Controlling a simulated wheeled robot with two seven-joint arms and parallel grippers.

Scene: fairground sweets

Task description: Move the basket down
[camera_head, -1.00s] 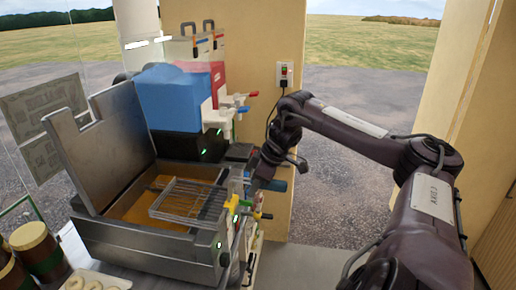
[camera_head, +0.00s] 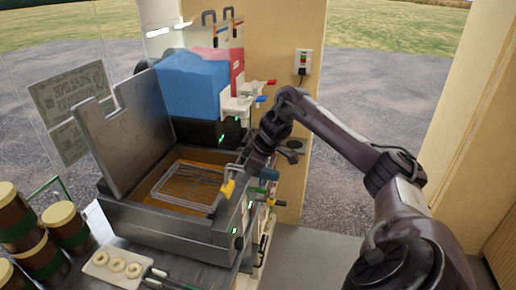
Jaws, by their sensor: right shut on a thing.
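The wire basket (camera_head: 188,184) sits low inside the open fryer (camera_head: 170,222), within the tank of orange-brown oil. Its front edge is close to the fryer's front rim. A yellow handle (camera_head: 228,188) stands at the basket's right side, by the fryer's right edge. My right gripper (camera_head: 240,173) comes down from the upper right and is shut at this handle. Its fingertips are small and partly hidden, so the exact contact is hard to see. My left gripper is not in view.
The fryer's metal lid (camera_head: 125,135) stands open at the left. A blue-and-red dispenser (camera_head: 195,85) with levers stands behind. A tray of doughnuts (camera_head: 115,268) and several brown jars (camera_head: 68,228) are at the front left. A wall socket (camera_head: 302,62) is behind my right arm.

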